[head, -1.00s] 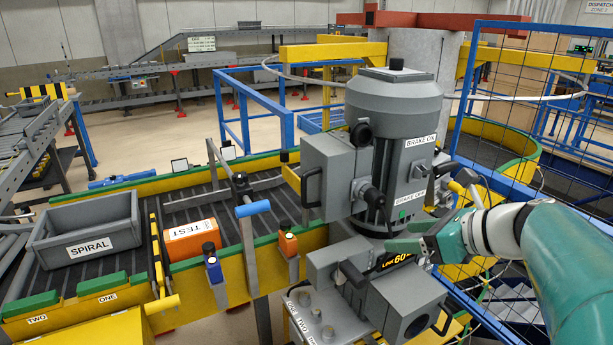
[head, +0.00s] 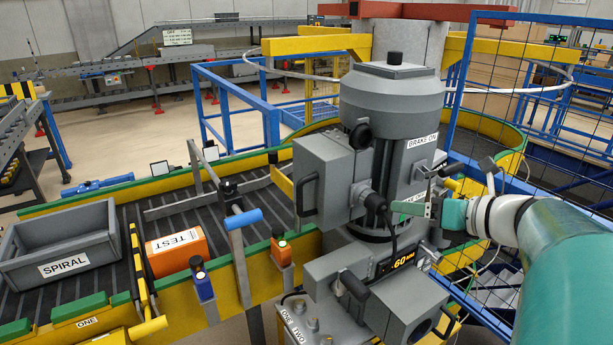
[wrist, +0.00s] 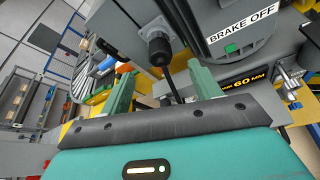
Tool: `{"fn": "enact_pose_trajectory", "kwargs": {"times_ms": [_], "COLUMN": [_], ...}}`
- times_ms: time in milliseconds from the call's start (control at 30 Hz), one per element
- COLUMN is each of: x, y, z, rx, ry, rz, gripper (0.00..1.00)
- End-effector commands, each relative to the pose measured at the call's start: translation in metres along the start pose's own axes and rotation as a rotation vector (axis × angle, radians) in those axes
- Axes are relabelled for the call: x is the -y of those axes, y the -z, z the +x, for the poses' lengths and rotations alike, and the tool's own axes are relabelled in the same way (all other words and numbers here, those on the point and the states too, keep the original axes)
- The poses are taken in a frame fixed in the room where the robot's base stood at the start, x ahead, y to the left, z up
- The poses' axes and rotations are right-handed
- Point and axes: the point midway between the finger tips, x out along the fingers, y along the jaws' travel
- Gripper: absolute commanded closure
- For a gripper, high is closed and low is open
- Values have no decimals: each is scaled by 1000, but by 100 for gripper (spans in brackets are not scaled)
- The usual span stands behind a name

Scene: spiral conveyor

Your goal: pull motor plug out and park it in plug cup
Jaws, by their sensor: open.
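The black motor plug (head: 374,202) sits in a socket on the side of the grey motor (head: 392,110), with a black cable hanging below it. In the wrist view the plug (wrist: 158,45) is ahead of the jaws, its cable running down between the fingers.
Below the plug are a black-knobbed lever (head: 352,284) and a 60 MM display (head: 403,260). A blue mesh fence (head: 560,130) stands close behind my arm. On the conveyor at left are an orange TEST box (head: 176,252) and a grey SPIRAL bin (head: 62,255).

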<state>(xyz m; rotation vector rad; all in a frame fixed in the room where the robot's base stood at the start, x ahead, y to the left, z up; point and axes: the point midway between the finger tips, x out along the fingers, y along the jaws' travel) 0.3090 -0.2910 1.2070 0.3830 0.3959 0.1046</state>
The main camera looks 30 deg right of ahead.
Motion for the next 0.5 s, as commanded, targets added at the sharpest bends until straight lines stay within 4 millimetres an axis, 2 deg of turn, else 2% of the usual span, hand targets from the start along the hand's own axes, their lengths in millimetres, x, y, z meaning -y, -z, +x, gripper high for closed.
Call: {"fn": "enact_pose_trajectory", "kwargs": {"times_ms": [300, 500], "x": [0, 0], "y": [0, 0], "z": [60, 90], "rx": [-2, -2], "ry": [-2, -1], "rz": [0, 0], "gripper": [37, 37]}}
